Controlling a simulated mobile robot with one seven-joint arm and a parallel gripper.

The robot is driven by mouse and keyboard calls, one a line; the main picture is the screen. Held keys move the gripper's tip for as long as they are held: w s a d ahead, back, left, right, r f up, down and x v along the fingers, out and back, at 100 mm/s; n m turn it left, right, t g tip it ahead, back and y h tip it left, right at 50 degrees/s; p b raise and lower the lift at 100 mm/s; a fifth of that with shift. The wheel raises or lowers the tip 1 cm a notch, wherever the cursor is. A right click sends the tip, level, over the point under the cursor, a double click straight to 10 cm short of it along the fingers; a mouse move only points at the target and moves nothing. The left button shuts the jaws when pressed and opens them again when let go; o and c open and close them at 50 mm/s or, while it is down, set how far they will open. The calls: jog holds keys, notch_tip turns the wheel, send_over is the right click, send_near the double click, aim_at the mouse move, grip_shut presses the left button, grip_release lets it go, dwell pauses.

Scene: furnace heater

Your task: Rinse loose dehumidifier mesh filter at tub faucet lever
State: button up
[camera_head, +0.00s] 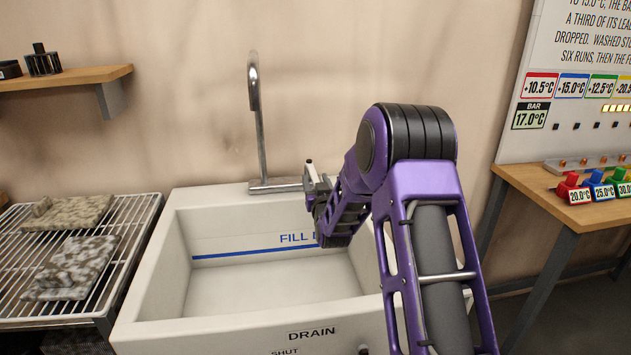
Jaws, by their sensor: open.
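The tub (150,275) is a white basin with a blue "FILL" line inside and "DRAIN" and "SHUT" lettering on its front rim. A grey metal faucet (262,135) with a hooked spout rises from its back rim. The faucet's base bar runs right toward my gripper (316,188), which is open at the back right of the tub. A small upright metal piece shows there; I cannot tell whether it is the lever or part of my gripper. Two flat speckled panels, one grey (72,267) and one beige (68,213), lie on a rack; either may be the mesh filter.
The wire rack (135,222) stands left of the tub. A wooden shelf (70,78) with dark items is above it. At right are a wooden table (590,212) with coloured temperature-tagged blocks (598,187) and a wall board (570,50). My arm hides the tub's right side.

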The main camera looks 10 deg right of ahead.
jog(key=shift+w, duration=0.2)
grip_shut()
dwell(1.4)
